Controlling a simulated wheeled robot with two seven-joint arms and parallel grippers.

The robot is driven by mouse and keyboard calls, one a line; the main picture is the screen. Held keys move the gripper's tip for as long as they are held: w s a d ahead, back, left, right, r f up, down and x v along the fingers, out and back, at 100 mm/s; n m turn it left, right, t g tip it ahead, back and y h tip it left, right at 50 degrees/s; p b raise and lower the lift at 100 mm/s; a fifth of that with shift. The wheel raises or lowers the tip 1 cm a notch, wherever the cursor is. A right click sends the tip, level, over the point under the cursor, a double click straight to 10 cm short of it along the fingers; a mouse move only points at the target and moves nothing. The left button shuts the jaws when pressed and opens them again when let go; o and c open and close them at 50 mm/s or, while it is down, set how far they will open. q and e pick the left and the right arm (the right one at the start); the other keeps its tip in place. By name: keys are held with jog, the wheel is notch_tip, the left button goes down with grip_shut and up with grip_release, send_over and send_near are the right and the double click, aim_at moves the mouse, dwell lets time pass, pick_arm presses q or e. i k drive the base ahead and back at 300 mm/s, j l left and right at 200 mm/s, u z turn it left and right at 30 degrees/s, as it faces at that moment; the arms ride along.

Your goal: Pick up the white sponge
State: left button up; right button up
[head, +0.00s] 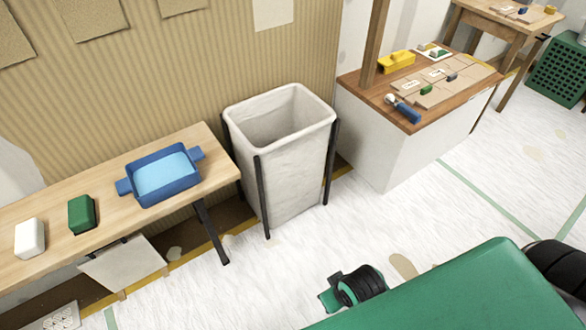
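The white sponge (30,238) is a small white block with rounded edges. It lies on the light wooden bench (112,187) at the left side of the head view, near the bench's left part. Nothing is seen touching it, and nothing covers it. Neither of my grippers shows in this view.
A green block (82,214) and a blue tray (190,182) of light blue liquid stand right of the sponge. A whitish bin (312,180) on dark legs stands beyond the bench's right end. A workbench (445,98) with tools is further right. Pale floor lies between.

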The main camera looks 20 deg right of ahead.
aim_at(29, 239)
jog(key=u, duration=1.3)
